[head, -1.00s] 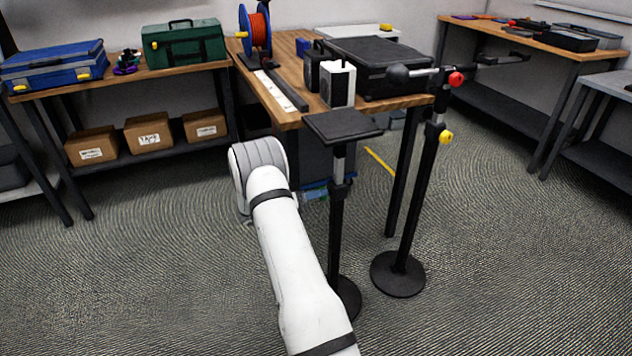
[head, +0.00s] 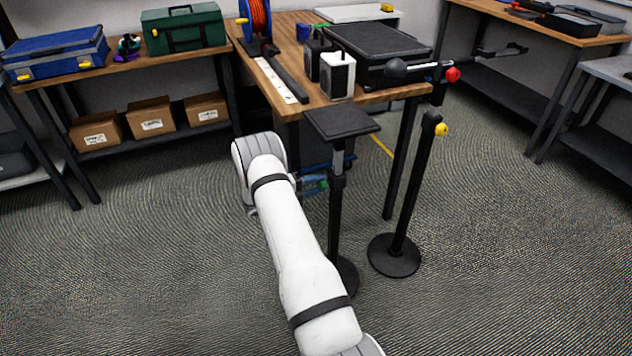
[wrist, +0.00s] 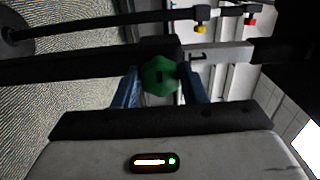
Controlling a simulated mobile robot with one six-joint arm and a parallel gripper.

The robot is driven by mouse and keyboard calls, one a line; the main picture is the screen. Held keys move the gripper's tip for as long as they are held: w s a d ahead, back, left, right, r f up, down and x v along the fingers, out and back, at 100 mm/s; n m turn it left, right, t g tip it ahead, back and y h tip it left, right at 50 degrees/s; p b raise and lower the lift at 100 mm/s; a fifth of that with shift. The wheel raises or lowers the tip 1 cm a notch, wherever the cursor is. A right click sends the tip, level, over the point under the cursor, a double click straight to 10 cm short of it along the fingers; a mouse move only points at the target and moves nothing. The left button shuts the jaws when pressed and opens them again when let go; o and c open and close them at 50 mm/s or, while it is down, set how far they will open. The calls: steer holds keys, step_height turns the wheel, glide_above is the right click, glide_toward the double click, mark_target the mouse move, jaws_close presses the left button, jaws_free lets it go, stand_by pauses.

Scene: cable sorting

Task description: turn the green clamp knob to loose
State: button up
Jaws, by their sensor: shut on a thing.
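The green clamp knob (wrist: 158,76) sits in the middle of the wrist view, on the dark post of a stand (wrist: 90,65). My gripper (wrist: 160,84) has one blue finger on each side of the knob and is shut on it. In the head view my gripper (head: 315,184) is at the post of the near stand, below its square black top plate (head: 341,121). The knob is too small and covered there to make out well. Its turn angle cannot be read clearly.
A second stand (head: 407,205) with a yellow knob (head: 441,130) and a red knob (head: 453,74) stands to the right. Behind is a wooden table (head: 290,108) with a black case (head: 375,50), white-faced box (head: 337,75) and orange cable reel (head: 259,18). The left floor is open.

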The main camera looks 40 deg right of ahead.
steer(key=shift+n, duration=1)
steer(key=o, duration=1)
steer(key=v, duration=0.8)
steer(key=shift+w+p, duration=0.1)
steer(key=shift+p, duration=0.25)
